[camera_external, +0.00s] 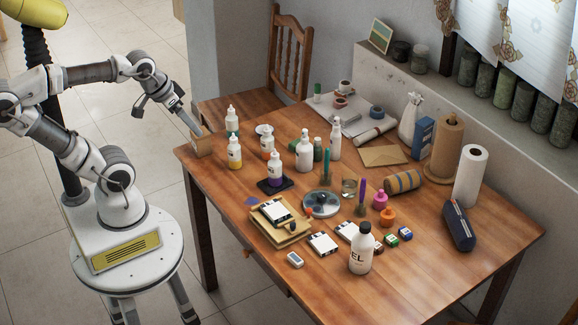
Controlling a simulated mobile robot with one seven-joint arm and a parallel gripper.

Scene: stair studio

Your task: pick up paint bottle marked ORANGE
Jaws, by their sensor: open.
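Several small white paint bottles with nozzle tips and coloured bands stand at the table's left end. One with an orange band (267,147) stands behind the purple-banded bottle (276,168). A yellow-banded bottle (235,154) is to its left, and a teal-banded bottle (232,122) is farther back. The labels are too small to read, so I cannot confirm which is marked ORANGE. My gripper (190,121) is open, angled down at the table's left corner, left of the bottles and apart from them. Its fingertips are small and partly unclear.
Taller white bottles (304,151) stand right of the paint bottles. A dark tray (262,187) lies under the purple-banded bottle. A wooden chair (290,55) stands behind.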

